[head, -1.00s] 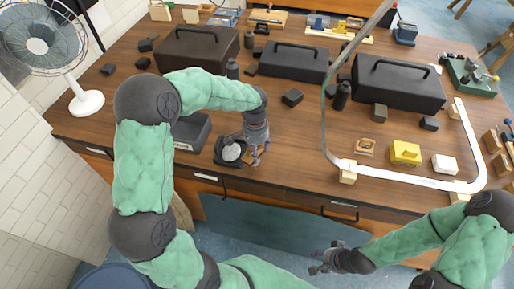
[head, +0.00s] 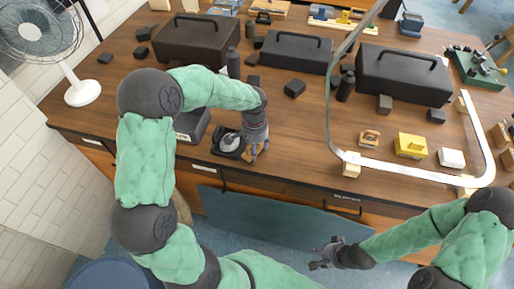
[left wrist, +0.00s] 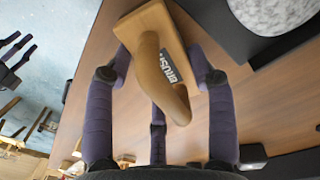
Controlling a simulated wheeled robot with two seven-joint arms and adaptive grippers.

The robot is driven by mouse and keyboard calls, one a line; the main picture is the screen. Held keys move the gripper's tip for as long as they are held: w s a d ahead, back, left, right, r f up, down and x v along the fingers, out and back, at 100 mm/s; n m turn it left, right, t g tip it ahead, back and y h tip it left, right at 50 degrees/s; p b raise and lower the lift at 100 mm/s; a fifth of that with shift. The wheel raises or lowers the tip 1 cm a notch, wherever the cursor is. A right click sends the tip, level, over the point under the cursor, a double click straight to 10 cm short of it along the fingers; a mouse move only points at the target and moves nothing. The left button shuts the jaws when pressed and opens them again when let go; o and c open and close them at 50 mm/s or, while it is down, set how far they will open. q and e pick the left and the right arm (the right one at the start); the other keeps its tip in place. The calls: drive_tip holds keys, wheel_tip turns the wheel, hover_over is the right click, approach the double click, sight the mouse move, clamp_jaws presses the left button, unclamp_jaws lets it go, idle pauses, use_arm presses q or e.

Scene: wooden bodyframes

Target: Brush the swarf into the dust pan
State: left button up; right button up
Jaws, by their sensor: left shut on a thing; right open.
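My left gripper (head: 256,146) is shut on the wooden brush (left wrist: 152,40), near the table's front edge. In the left wrist view, its fingers flank the brush's block, labelled "BRUSH", and curved handle. To the left of the brush in the head view is a dark square piece (head: 219,151) bearing a pale grey round patch (head: 231,142). The patch also shows in the left wrist view (left wrist: 268,10); I cannot tell whether it is the swarf. A dark labelled box (head: 196,124) sits beyond it, possibly the dust pan. My right gripper (head: 325,254) is open and empty, off the front edge.
Three dark handled cases (head: 405,75) stand along the table's back. Dark blocks (head: 294,88) are scattered about. A pale curved strip (head: 420,174) borders the right side, around a yellow block (head: 411,146) and white block (head: 451,157). A fan (head: 82,93) stands left. Some wood right of the brush is clear.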

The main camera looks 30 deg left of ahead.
use_arm(q)
drive_tip(key=r+p, duration=0.1)
drive_tip(key=d+r+p, duration=0.1)
drive_tip(key=r, duration=0.1)
drive_tip(key=shift+r, duration=0.2)
drive_tip(key=shift+a+r+p, duration=0.15)
drive_tip(key=shift+r+p, duration=0.25)
drive_tip(key=shift+r, duration=0.15)
drive_tip(key=shift+a+r+p, duration=0.15)
drive_tip(key=shift+r+p, duration=0.25)
drive_tip(key=shift+r, duration=0.15)
drive_tip(key=shift+d+r+p, duration=0.1)
drive_tip(key=shift+r+p, duration=0.45)
drive_tip(key=shift+r, duration=0.2)
drive_tip(key=shift+s+r+p, duration=0.1)
drive_tip(key=shift+r+p, duration=0.25)
drive_tip(key=shift+r, duration=0.15)
